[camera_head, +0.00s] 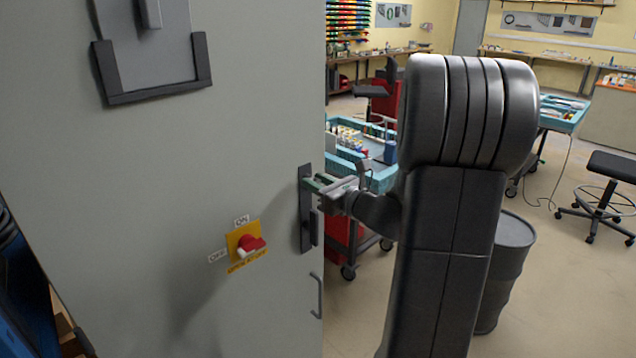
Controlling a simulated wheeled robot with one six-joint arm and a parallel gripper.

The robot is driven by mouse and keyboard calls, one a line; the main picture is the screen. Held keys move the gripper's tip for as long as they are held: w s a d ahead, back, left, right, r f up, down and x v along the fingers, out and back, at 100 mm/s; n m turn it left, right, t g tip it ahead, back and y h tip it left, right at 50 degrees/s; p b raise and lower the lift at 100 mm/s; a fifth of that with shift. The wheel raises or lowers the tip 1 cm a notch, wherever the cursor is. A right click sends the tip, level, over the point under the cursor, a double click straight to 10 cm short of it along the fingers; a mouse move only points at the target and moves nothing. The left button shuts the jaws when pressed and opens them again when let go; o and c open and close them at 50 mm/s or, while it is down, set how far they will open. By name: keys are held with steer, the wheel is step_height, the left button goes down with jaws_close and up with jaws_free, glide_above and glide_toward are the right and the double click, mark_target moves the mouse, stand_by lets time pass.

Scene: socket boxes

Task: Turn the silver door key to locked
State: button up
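The grey door (150,200) fills the left side of the view. A black lock plate (305,238) with a black handle (314,227) is mounted upright near the door's right edge. My gripper (313,184) is at the upper part of this plate, with its fingertips close to or touching it. I cannot make out the silver key; the fingers cover the spot where they meet the plate. Whether the fingers are open or shut on something is too small to tell.
A red rotary switch (247,244) on a yellow plate, with ON and OFF labels, is left of the lock plate. A small pull handle (317,295) is below. A blue-topped cart (350,150), a dark drum (505,270) and a stool (605,190) stand on the floor beyond.

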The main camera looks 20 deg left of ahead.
steer(key=shift+c, duration=1.1)
steer(key=shift+f+b, duration=0.15)
steer(key=shift+b, duration=0.5)
steer(key=n+b, duration=0.9)
steer(key=b, duration=0.3)
steer(key=n+b, duration=0.8)
steer(key=b, duration=0.5)
steer(key=shift+s+a+f+n+b, duration=0.1)
steer(key=shift+s+f+n+b, duration=0.1)
steer(key=shift+n+b, duration=0.15)
steer(key=shift+r, duration=0.15)
